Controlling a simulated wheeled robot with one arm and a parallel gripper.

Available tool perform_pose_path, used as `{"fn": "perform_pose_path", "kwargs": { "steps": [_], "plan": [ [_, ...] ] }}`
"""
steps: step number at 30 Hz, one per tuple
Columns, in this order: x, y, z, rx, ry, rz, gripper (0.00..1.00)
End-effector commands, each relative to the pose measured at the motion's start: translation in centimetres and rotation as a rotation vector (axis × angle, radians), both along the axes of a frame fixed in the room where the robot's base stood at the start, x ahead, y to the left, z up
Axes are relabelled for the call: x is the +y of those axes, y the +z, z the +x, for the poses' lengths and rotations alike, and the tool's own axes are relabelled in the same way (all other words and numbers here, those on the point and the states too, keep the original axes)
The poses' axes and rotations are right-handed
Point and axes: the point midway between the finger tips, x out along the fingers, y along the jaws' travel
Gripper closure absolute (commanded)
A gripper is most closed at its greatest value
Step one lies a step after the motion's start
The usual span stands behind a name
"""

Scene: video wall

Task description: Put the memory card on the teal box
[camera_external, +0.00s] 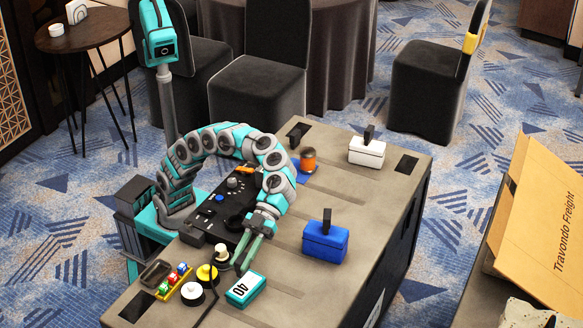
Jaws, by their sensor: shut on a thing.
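The teal box (245,290), with a white top marked "40", lies near the front left of the grey-topped case. My gripper (241,266) points down just behind the box's upper edge, with its fingers close together. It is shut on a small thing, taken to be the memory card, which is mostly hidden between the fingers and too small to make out. I cannot tell whether the fingertips touch the box.
A black control panel (224,203) lies behind my gripper. A yellow-and-black round thing (207,274) and a tray of coloured pieces (174,281) are left of the box. A blue box (325,243), white box (367,153) and orange cylinder (308,160) stand farther right. The case top between is clear.

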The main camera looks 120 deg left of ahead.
Motion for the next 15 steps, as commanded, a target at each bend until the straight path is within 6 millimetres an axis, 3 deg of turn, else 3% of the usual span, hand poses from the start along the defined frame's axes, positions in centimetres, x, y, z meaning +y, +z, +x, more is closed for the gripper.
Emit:
{"fn": "perform_pose_path", "kwargs": {
  "steps": [6,15],
  "plan": [
    [-0.4,-0.3,0.6,0.000,0.000,-0.001,1.00],
    [-0.4,-3.4,0.6,0.003,0.001,-0.001,1.00]
  ]
}}
